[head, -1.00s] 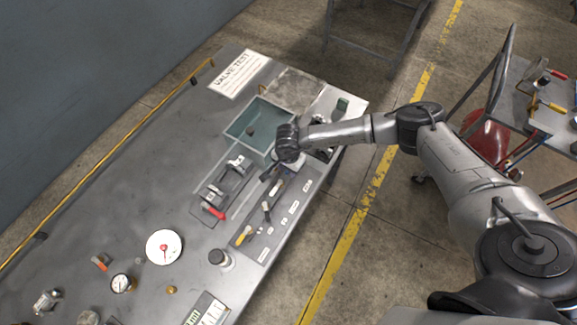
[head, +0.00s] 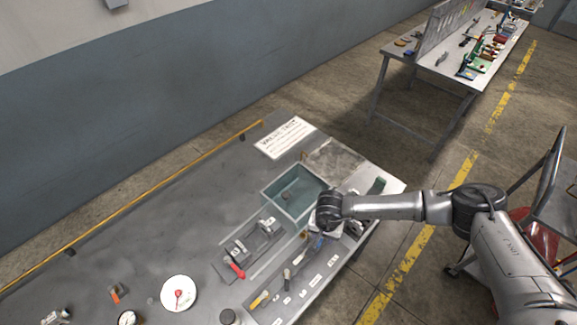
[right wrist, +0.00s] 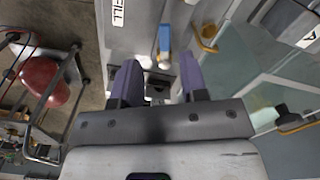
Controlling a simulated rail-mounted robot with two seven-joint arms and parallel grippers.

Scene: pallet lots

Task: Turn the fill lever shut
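In the right wrist view a small lever with a blue handle (right wrist: 163,40) stands beside a plate marked FILL (right wrist: 118,14). I take it for the fill lever. My right gripper (right wrist: 159,78) is open, its two purple-grey fingers apart, with the blue handle beyond the gap between them. Nothing is seen between the fingertips except a dark fitting. In the head view my right gripper (head: 326,213) is over the bench by the tub's near right corner. It hides most of the fixture below. My left gripper is not in view.
A teal tub (head: 294,192) stands beside the right gripper. A bracket with a red handle (head: 236,267) and a strip with a yellow-handled tool (head: 259,299) lie nearer. A yellow hooked part (right wrist: 207,40) is right of the blue handle.

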